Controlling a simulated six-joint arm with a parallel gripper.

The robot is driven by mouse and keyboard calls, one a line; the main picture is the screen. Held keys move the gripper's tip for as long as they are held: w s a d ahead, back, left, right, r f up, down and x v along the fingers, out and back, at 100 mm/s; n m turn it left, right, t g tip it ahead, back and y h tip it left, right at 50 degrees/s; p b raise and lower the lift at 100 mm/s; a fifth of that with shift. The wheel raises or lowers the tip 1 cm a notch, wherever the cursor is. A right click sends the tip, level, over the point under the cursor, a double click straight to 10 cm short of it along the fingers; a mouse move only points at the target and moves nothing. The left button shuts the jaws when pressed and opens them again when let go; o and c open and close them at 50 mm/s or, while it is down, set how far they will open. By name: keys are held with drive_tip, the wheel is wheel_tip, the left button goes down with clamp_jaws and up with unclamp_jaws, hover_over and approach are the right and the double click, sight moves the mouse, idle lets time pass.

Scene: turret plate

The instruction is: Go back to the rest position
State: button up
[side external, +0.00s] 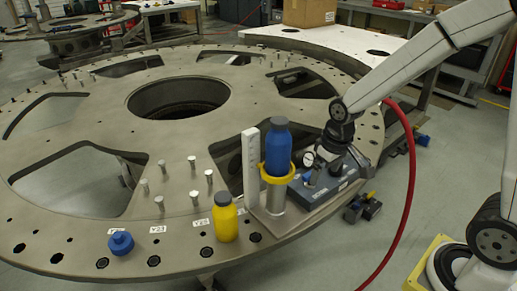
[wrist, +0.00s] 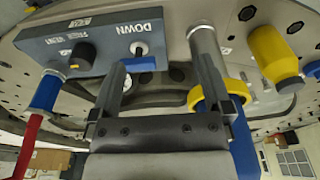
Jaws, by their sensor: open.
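My gripper (side external: 327,163) is in the side view, low over the right part of the turret plate (side external: 75,110), beside the grey-blue control box (side external: 322,190). In the wrist view my gripper (wrist: 150,78) is open, its two fingers apart with nothing held between them. The box (wrist: 110,42), marked "DOWN", lies just beyond the fingertips. A blue bottle (side external: 278,148) stands upright in a yellow ring (side external: 277,174) on a metal post, to the left of my gripper in the side view. The rest position is not marked in either view.
A yellow bottle (side external: 225,218) and a blue knob (side external: 121,243) are on the plate's front edge. A white upright bracket (side external: 250,165) stands beside the post. A red hose (side external: 410,170) hangs at the right. Several metal pegs (side external: 193,162) rise from the plate.

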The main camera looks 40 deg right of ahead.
drive_tip(key=s+a+f+t, duration=0.1)
drive_tip(key=s+a, duration=0.1)
drive_tip(key=s, duration=0.4)
drive_tip(key=shift+s+a, duration=0.2)
drive_tip(key=shift+a, duration=0.05)
drive_tip(key=shift+c, duration=0.3)
idle(0.8)
